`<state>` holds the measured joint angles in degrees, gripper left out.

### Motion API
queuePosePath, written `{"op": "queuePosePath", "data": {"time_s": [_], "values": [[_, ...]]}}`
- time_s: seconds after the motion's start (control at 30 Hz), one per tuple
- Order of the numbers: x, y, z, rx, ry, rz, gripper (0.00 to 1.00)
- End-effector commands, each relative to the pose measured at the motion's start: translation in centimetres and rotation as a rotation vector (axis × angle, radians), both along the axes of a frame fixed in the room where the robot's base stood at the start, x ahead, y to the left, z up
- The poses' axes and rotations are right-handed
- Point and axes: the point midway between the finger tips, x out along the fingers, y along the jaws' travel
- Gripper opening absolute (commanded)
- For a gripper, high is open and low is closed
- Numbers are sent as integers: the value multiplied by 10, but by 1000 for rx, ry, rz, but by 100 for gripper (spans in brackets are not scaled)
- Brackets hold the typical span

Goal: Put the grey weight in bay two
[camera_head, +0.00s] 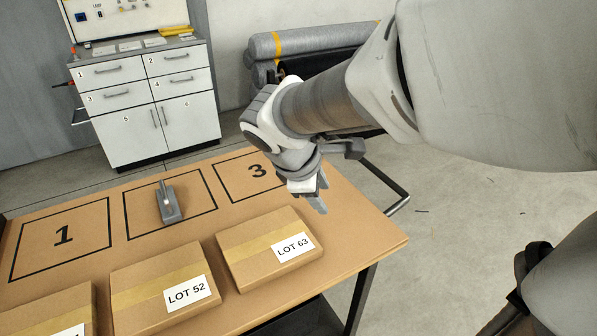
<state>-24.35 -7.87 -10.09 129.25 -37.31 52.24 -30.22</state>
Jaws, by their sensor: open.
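The grey weight (169,203), a block with an upright handle, stands on the table inside the middle outlined bay (198,192), between bays 1 and 3. The weight hides any number marked in that bay. My gripper (319,203) is open and empty, pointing down over the table's right part, beside bay 3 (228,176) and behind the LOT 63 box. It is well to the right of the weight and apart from it.
Cardboard boxes LOT 52 (163,275) and LOT 63 (262,236) lie along the table's (362,236) front, with another box (50,312) at lower left. Bay 1 (88,222) is empty. A white cabinet (135,117) and grey rolls (335,42) stand behind.

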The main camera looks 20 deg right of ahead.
Motion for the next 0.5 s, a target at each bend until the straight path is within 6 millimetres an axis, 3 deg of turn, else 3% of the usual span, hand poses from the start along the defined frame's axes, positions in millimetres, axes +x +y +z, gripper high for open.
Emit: {"op": "queuePosePath", "data": {"time_s": [0.1, 0.3, 0.5], "values": [[-35, -6, 14, 194, -98, -235, 47], [-85, 1, 31, 498, -245, -602, 47], [-117, 14, 41, 721, -349, -865, 47]]}}
